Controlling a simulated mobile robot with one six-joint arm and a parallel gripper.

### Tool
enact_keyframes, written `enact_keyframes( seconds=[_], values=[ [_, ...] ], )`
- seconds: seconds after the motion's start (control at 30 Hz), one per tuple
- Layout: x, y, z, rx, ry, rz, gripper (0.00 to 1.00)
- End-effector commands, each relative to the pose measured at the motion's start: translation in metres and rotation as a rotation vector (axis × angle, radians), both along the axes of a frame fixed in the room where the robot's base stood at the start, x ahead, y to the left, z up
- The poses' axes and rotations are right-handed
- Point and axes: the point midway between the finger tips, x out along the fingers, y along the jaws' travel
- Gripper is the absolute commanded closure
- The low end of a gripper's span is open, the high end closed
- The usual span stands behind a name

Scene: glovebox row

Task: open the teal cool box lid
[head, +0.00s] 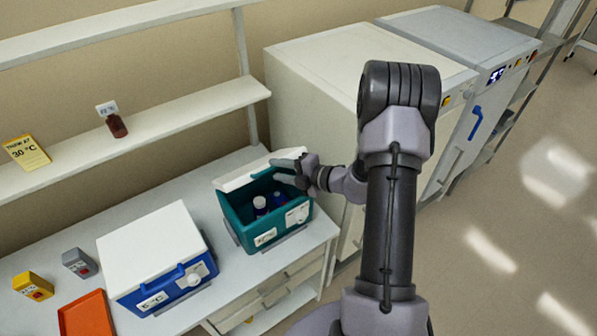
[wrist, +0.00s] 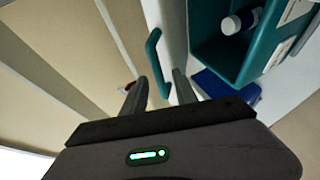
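The teal cool box (head: 238,222) stands on the bench with its white lid (head: 240,177) raised and tilted up at the back. Inside are bottles, one white-capped bottle (head: 260,203) among them; it also shows in the wrist view (wrist: 232,24). My gripper (head: 285,172) is at the right part of the lid, above the box opening. In the wrist view my gripper (wrist: 160,76) has its fingers apart. The teal lid handle (wrist: 153,50) lies between them, with a gap visible beside the right finger. The head view hides this contact.
A blue cool box (head: 150,245) with a shut white lid stands to the left. An orange tray (head: 87,316), a yellow block (head: 33,286) and a grey block (head: 78,262) lie farther left. A shelf (head: 180,115) runs behind; white cabinets (head: 330,70) stand right.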

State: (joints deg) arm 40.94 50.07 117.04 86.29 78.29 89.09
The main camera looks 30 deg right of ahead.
Motion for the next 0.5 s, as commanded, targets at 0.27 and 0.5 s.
enact_keyframes(
  seconds=[0.27, 0.5],
  values=[
    [-0.073, -0.037, 0.029, -0.002, -0.002, -0.008, 0.66],
    [-0.123, -0.061, 0.048, -0.002, -0.001, -0.004, 0.66]
  ],
)
